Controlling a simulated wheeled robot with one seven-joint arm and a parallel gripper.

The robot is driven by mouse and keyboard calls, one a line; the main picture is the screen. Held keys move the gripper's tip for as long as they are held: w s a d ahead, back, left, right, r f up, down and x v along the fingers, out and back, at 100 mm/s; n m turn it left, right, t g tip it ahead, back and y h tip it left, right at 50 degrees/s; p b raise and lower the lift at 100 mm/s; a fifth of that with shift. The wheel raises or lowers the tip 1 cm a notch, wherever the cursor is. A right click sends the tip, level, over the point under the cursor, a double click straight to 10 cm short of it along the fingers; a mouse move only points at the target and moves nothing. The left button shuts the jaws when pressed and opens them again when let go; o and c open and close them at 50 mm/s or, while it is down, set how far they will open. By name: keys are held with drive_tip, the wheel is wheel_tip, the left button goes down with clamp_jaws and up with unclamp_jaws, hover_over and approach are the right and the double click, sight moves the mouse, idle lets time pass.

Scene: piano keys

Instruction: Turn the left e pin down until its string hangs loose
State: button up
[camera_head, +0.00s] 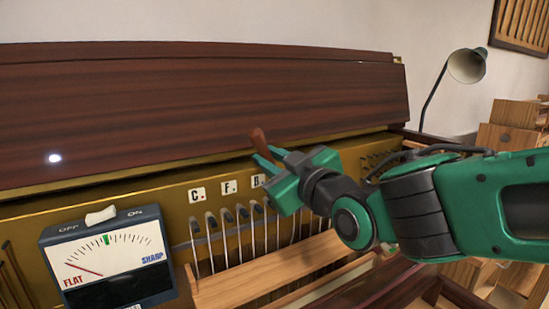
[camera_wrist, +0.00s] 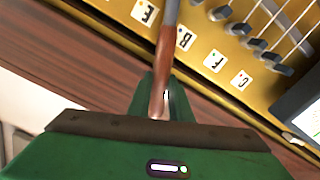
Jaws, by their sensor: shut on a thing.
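My gripper (camera_head: 268,158) is shut on the brown wooden handle of a tuning lever (camera_head: 257,137), in front of the gold pin panel (camera_head: 172,212). In the wrist view the handle (camera_wrist: 163,62) lies between the fingers (camera_wrist: 158,98), and its grey shaft runs out of the top edge, so its far end is hidden. The shaft passes between an E tile (camera_wrist: 145,12) and a B tile (camera_wrist: 183,39). My gripper hides the E tile in the head view. Whether the lever sits on a pin cannot be told. No clearly slack string shows.
A meter (camera_head: 108,258) stands at the left, its needle near FLAT. C (camera_head: 197,194), F (camera_head: 229,185) and B (camera_head: 258,180) tiles sit above several dark pins (camera_head: 227,215) with strings. The dark wooden lid (camera_head: 200,95) rises behind. A wooden rail (camera_head: 265,275) crosses below.

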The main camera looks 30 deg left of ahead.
drive_tip(key=shift+s+a+f+n, duration=0.1)
drive_tip(key=shift+s+a+n, duration=0.1)
drive_tip(key=shift+s+n, duration=0.15)
idle(0.3)
drive_tip(key=shift+s+a+f, duration=0.1)
drive_tip(key=shift+s+f, duration=0.05)
drive_tip(key=shift+s, duration=0.05)
drive_tip(key=shift+s+n, duration=0.1)
drive_tip(key=shift+n, duration=0.15)
idle(0.3)
drive_tip(key=shift+s+a+f+n, duration=0.2)
drive_tip(key=shift+f+n, duration=0.05)
drive_tip(key=shift+n, duration=0.05)
drive_tip(key=shift+s+a+f+n, duration=0.15)
drive_tip(key=shift+s+f+n, duration=0.05)
drive_tip(key=shift+s+n, duration=0.1)
idle(0.4)
drive_tip(key=shift+s+a+f+n, duration=0.1)
drive_tip(key=shift+s+f+n, duration=0.1)
drive_tip(key=shift+n, duration=0.1)
drive_tip(key=shift+s+f, duration=0.1)
idle(0.4)
drive_tip(key=o, duration=1.1)
